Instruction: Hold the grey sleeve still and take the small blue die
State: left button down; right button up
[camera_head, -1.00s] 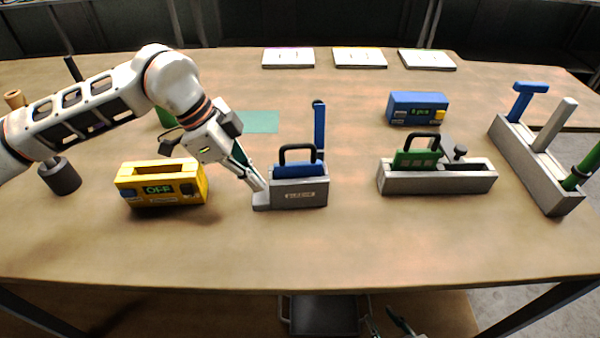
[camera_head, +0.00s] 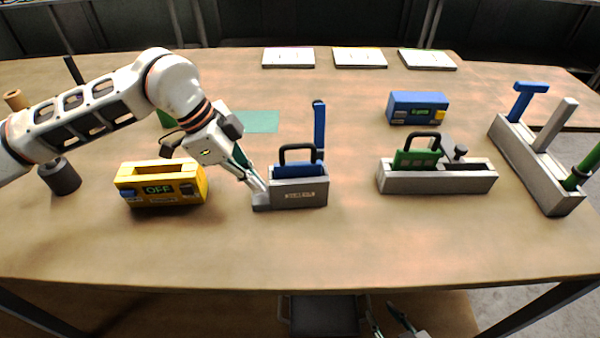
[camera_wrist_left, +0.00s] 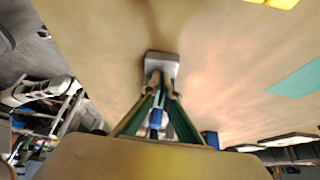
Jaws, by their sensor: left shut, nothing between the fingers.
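The grey sleeve (camera_head: 300,196) stands on the table in the middle of the head view, with a low foot at its left end. The small blue die (camera_head: 292,170) sits in it, its lower part hidden, with a black loop handle (camera_head: 297,149) on top. My left gripper (camera_head: 261,188) is shut and empty, pointing down with its tips at the sleeve's foot. In the left wrist view the grey foot (camera_wrist_left: 161,58) lies just beyond the fingertips; I cannot tell whether they touch. My right gripper (camera_head: 388,320) is low in the head view, its fingers apart, partly cut off.
A blue upright bar (camera_head: 319,125) rises right behind the sleeve. A yellow box (camera_head: 160,194) reading OFF stands to the left. To the right are a longer grey holder (camera_head: 437,183) with a green die (camera_head: 417,159), a blue box (camera_head: 405,104) and a rack (camera_head: 540,178). The front table is clear.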

pick_arm(q)
jog(key=shift+f, duration=0.2)
pick_arm(e)
jog(key=shift+s+f, duration=0.1)
jog(key=shift+s, duration=0.05)
pick_arm(q)
jog(key=shift+f, duration=0.25)
pick_arm(e)
jog(key=shift+s+f, duration=0.15)
jog(key=shift+s, duration=0.15)
pick_arm(q)
jog(key=shift+f, duration=0.2)
pick_arm(e)
jog(key=shift+w, duration=0.1)
pick_arm(q)
jog(key=shift+s, duration=0.1)
pick_arm(e)
jog(key=shift+w+r, duration=0.2)
jog(key=shift+w, duration=0.1)
pick_arm(q)
jog(key=shift+f, duration=0.1)
pick_arm(e)
jog(key=shift+s+f, duration=0.15)
jog(key=shift+s, duration=0.1)
jog(key=shift+s+f, duration=0.1)
jog(key=shift+s, duration=0.05)
